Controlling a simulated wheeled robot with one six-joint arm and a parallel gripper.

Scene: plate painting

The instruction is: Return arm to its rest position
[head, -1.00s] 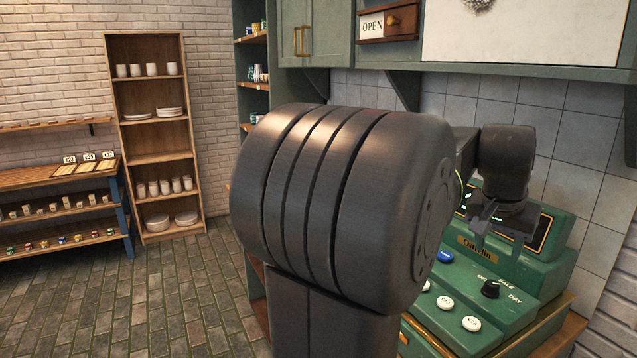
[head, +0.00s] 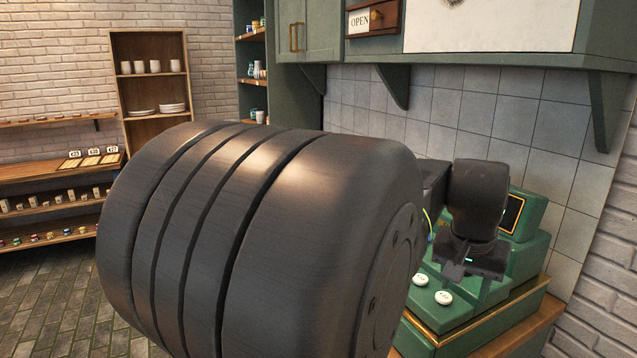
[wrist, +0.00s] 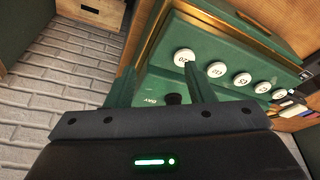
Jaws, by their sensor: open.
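My gripper (head: 468,282) hangs in front of the green cash register (head: 523,258) at the right of the head view. In the wrist view my gripper (wrist: 158,80) shows its two fingers apart with nothing between them. Beyond the fingers lies the register's green key panel (wrist: 200,45) with round white buttons and a dark knob (wrist: 174,98). I cannot tell the exact gap between gripper and register. My large dark arm link fills the middle of the head view and hides part of the register.
A wooden shelf (head: 118,45) with white cups and plates stands at the back left. A low display rack (head: 60,240) is at the far left. A green wall cabinet (head: 620,40) hangs above the register. Brick floor (head: 40,300) is clear at lower left.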

